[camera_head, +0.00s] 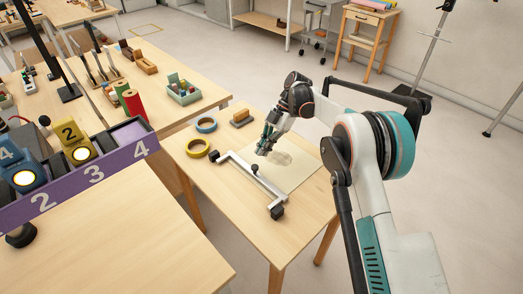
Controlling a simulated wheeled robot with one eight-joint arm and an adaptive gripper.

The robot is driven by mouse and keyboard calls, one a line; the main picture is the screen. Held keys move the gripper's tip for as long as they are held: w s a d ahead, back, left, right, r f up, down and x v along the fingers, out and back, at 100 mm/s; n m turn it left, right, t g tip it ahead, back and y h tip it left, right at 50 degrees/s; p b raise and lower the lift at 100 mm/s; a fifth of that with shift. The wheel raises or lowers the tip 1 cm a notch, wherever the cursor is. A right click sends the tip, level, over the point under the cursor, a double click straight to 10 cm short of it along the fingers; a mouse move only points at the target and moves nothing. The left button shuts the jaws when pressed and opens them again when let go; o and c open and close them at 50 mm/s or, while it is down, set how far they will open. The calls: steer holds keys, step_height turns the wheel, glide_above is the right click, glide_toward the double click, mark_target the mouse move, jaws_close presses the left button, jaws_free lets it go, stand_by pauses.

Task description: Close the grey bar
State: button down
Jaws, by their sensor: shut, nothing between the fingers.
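The grey bar (240,172) lies along the left edge of a beige sheet (293,180) on the small wooden table.
Yellow (197,148) and blue (206,125) tape rolls and a wooden-handled brush (241,118) lie at the table's back left. A purple numbered rack (97,172) stands on the left table. Bare tabletop lies left of the bar.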

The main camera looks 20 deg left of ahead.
steer(key=w+d, duration=0.1)
steer(key=w, duration=0.1)
steer(key=w+d+f, duration=0.1)
steer(key=w, duration=0.1)
steer(key=w+f+p, duration=0.1)
steer(key=w, duration=0.1)
steer(key=shift+w+d+f, duration=0.1)
steer(key=shift+w+d, duration=0.1)
steer(key=shift+d, duration=0.2)
steer(key=shift+w+d, duration=0.1)
